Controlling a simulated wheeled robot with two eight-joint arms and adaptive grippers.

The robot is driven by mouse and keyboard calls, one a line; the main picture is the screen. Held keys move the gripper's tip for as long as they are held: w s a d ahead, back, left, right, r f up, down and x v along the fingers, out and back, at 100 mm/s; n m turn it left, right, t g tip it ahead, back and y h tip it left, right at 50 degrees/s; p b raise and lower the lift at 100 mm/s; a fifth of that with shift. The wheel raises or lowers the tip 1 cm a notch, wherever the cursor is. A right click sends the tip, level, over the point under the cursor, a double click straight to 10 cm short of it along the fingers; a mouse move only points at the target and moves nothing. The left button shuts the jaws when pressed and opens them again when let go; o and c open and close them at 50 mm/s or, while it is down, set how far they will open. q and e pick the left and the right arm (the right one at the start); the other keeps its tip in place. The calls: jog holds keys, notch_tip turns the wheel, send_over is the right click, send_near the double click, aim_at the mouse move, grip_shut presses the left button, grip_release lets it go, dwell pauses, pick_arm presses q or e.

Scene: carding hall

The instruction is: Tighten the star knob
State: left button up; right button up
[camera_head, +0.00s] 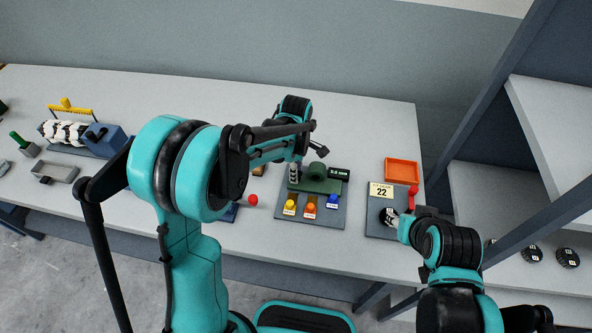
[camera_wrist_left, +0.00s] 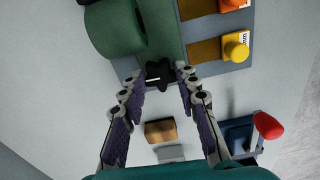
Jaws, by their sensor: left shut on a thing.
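The star knob (camera_wrist_left: 160,74) is black and lobed, with a pale mark. It sits at the edge of a green round-bodied fixture (camera_wrist_left: 115,28) in the left wrist view. My left gripper (camera_wrist_left: 161,80) has its fingertips on either side of the knob and is shut on it. In the head view my left gripper (camera_head: 295,172) is at the left side of the green fixture (camera_head: 318,181); the knob is hard to make out there. My right gripper (camera_head: 407,222) is by a dark round part on the right-hand plate; its jaw opening cannot be made out.
Yellow (camera_head: 290,204), orange (camera_head: 310,207) and blue (camera_head: 333,199) knobs stand in front of the fixture. A small dark display (camera_head: 339,172) is behind it. A red ball-topped lever (camera_head: 253,199) stands to the left. An orange tray (camera_head: 402,171) lies at right.

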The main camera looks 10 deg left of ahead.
pick_arm(q)
jog(key=m, duration=0.3)
jog(key=shift+m, duration=0.4)
jog(key=m, duration=0.4)
jog(key=shift+m, duration=0.3)
jog(key=m, duration=0.4)
jog(key=shift+m, duration=0.3)
jog(key=m, duration=1.3)
jog(key=shift+m+b, duration=0.3)
jog(key=m, duration=0.8)
jog(key=shift+m, duration=0.5)
